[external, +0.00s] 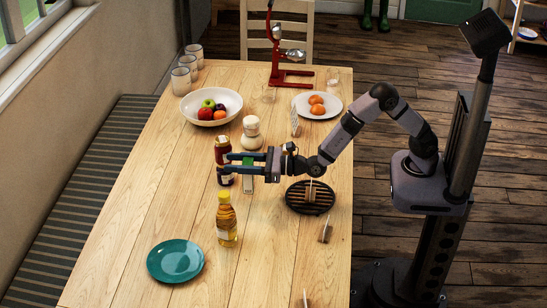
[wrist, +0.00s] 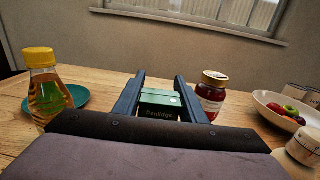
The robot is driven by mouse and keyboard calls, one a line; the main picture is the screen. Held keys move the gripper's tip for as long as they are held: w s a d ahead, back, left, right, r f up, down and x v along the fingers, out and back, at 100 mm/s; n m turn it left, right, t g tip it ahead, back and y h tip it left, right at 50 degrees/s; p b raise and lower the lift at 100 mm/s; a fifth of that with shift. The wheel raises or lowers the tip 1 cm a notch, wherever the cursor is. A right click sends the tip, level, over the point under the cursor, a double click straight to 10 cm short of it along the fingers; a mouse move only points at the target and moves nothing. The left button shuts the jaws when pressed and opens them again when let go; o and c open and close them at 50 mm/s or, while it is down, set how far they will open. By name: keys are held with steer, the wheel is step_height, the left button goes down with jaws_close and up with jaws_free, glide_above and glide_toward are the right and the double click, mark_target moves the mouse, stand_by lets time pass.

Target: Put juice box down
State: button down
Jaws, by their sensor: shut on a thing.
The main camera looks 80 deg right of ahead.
steer(key=shift+r, duration=2.1)
steer(key=shift+a, duration=0.1)
